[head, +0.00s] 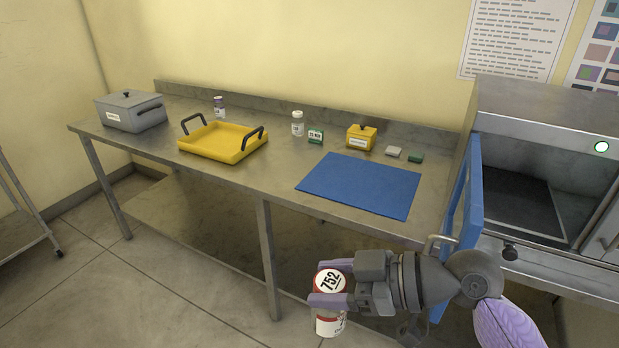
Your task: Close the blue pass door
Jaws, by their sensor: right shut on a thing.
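The blue pass door (471,205) stands open at the left side of the steel cabinet (540,110), swung out towards me. The cabinet's dark interior shows. A metal handle (440,240) sticks out on the door's left side. I cannot tell whether my arm touches the door. My left gripper is not in view.
A steel table (285,178) carries a blue mat (362,185), a yellow tray (222,141), a grey lidded box (132,110), a small yellow box (361,137), bottles and small blocks. A black knob (510,251) sits below the cabinet opening. Floor is clear at lower left.

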